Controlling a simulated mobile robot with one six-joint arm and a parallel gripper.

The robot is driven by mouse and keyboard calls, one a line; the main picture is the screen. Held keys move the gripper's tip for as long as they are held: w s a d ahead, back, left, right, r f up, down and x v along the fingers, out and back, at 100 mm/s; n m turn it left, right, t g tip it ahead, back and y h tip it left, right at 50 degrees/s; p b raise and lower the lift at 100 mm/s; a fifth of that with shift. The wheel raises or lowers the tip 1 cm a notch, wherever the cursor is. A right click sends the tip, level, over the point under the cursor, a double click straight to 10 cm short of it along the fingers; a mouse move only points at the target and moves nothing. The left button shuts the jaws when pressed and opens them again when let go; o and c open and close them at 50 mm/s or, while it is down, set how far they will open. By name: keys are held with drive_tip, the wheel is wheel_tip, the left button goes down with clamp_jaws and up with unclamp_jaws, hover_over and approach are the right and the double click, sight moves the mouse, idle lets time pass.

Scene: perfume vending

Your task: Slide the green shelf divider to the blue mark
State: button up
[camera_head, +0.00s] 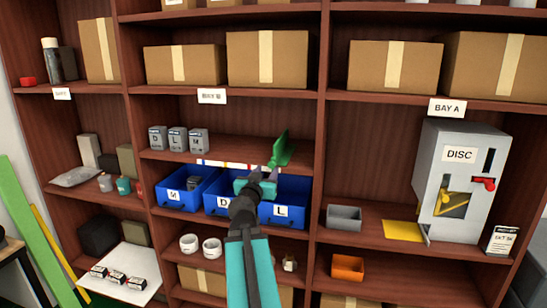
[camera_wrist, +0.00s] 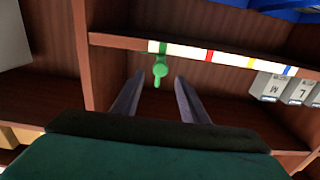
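The green shelf divider (camera_head: 281,150) stands on the middle shelf at its right end. In the wrist view, which looks upside down, its round green knob (camera_wrist: 160,69) shows at the shelf edge. My gripper (camera_head: 267,173) is in front of this knob. In the wrist view my gripper (camera_wrist: 159,77) is open, with one finger on each side of the knob and visible gaps. The white strip (camera_wrist: 232,57) on the shelf edge carries green, red, yellow and blue marks. The blue mark (camera_wrist: 287,70) is near the small boxes, away from the divider; the knob is by the green mark.
Several small grey boxes (camera_head: 178,140) stand on the shelf's left part, also seen in the wrist view (camera_wrist: 270,87). Blue bins (camera_head: 284,212) sit below the shelf. An upright panel (camera_head: 319,150) bounds it at right. The shelf between boxes and divider looks clear.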

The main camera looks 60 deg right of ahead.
sight(274, 160)
drive_tip(key=shift+p+x, duration=1.6)
drive_tip(key=shift+x, duration=3.9)
clamp_jaws()
